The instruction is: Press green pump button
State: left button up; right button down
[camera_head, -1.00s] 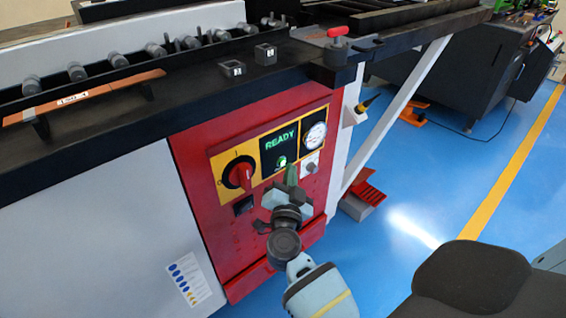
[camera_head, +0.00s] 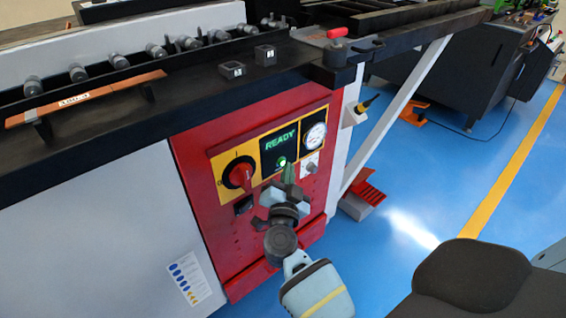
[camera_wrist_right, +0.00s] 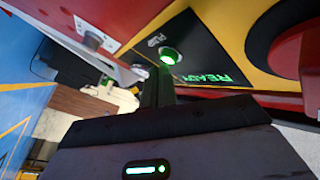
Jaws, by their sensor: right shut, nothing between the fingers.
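The green pump button (camera_head: 282,161) glows on the black panel under the lit word READY on the red cabinet (camera_head: 215,235). In the right wrist view the button (camera_wrist_right: 169,57) sits beside the word PUMP, just beyond the tip of my fingers. My right gripper (camera_head: 289,172) is shut and empty, with its green-tinted fingertips just below the button. In the right wrist view the fingers (camera_wrist_right: 158,88) point at the button; I cannot tell whether they touch it. My left gripper is in neither view.
A red rotary switch (camera_head: 238,175) is left of the panel and a round gauge (camera_head: 315,136) is right of it. The black bench top (camera_head: 190,92) overhangs the cabinet. A red foot pedal (camera_head: 362,195) stands on the blue floor at right.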

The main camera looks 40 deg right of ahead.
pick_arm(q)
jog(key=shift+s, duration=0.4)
pick_arm(e)
jog(key=shift+w, duration=0.45)
pick_arm(q)
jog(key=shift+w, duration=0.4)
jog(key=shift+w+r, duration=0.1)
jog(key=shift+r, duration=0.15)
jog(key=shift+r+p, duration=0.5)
jog(key=shift+p, duration=0.25)
pick_arm(e)
jog(key=shift+s, duration=0.85)
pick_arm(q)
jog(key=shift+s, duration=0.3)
pick_arm(e)
jog(key=shift+s, duration=0.1)
